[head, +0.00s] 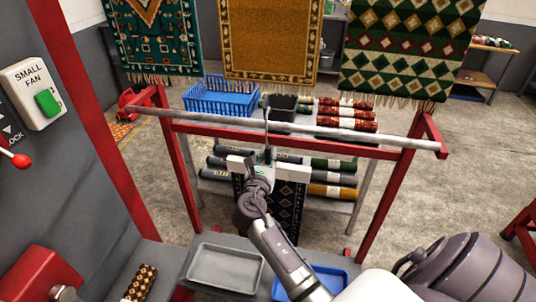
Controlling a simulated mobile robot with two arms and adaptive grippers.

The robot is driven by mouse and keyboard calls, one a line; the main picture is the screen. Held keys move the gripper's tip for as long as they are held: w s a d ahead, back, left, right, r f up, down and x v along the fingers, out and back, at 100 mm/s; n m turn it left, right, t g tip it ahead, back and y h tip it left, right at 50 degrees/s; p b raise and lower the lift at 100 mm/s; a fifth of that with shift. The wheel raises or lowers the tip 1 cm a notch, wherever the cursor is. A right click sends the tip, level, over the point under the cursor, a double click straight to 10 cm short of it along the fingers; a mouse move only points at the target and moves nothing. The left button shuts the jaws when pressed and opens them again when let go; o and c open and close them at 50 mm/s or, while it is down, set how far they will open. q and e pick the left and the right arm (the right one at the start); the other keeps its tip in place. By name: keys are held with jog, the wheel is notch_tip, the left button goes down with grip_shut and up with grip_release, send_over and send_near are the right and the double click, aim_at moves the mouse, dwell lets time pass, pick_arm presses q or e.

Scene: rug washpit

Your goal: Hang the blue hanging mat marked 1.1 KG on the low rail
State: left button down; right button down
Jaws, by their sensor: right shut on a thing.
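The low rail (350,134) is a grey bar on a red frame, running across the middle of the head view. A dark hanging mat (290,205) with a pale pattern and a white top band hangs just below the rail. Its weight mark cannot be read, and my arm covers its middle. A thin dark hook (267,118) rises from it and overlaps the rail; whether it rests on the rail cannot be told. My right gripper (264,160) is shut on the mat's hanger at its top middle. My left gripper is not in view.
Behind the rail stands a rack with rolled rugs (335,192) and a blue basket (222,100). Large rugs (272,40) hang above. A grey tray (226,268) and a blue tray (325,280) lie below. A grey panel with a green switch (48,102) is close at left.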

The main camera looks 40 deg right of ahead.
jog(key=shift+f+b, duration=0.9)
jog(key=shift+f, duration=0.45)
jog(key=c, duration=1)
grip_release()
